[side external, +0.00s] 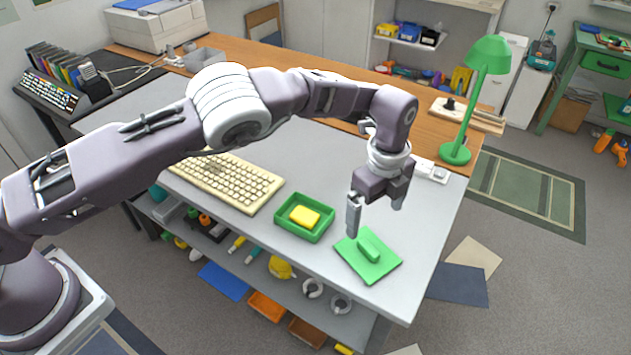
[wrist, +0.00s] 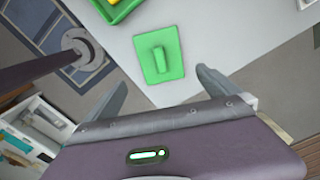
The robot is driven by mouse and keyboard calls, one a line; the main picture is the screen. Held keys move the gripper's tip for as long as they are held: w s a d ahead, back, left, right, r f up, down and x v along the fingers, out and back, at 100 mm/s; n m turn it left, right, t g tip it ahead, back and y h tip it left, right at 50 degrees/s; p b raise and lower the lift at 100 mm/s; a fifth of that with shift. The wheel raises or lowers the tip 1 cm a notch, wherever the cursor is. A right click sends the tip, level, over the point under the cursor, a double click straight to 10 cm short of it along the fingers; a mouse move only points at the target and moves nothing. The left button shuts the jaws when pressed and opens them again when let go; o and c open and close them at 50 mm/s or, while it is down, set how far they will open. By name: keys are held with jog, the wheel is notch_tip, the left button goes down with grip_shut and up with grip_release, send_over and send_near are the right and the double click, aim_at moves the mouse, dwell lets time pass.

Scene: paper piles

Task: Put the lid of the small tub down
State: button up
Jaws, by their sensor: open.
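The small tub (side external: 281,229) is a green open box on the grey table, with a yellow block (side external: 304,216) inside it. A corner of the tub (wrist: 124,10) shows at the top of the wrist view. The green lid (side external: 352,261) lies flat on the table to the right of the tub, near the front edge, with its raised handle facing up. In the wrist view the lid (wrist: 175,75) lies beyond the fingertips. My gripper (side external: 376,218) is open and empty above the lid, apart from it. Its two fingers also show in the wrist view (wrist: 160,85).
A cream keyboard (side external: 225,182) lies left of the tub. A green desk lamp (side external: 456,152) stands at the back right, beside a white power strip (side external: 430,170). The table's front edge is close to the lid. Grey table surface is free between the keyboard and lamp.

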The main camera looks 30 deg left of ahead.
jog(key=s+a+r+n+t+h, duration=0.15)
jog(key=a+r+n, duration=0.4)
jog(key=r, duration=0.55)
jog(key=s+a+r+n, duration=0.2)
jog(key=a+r+n, duration=0.2)
jog(key=a+r, duration=0.5)
jog(key=s+a+r+n+t, duration=0.2)
jog(key=s+a+r+n, duration=0.3)
jog(key=s+r, duration=0.5)
jog(key=s+a+f+n+t, duration=0.1)
jog(key=s+a+f+n, duration=0.1)
jog(key=s, duration=0.8)
jog(key=s+a+f+n+t+y, duration=0.1)
jog(key=s+a+n, duration=0.3)
jog(key=s, duration=0.5)
jog(key=shift+s+f+n, duration=0.4)
jog(key=shift+f+n, duration=0.1)
jog(key=shift+n, duration=0.55)
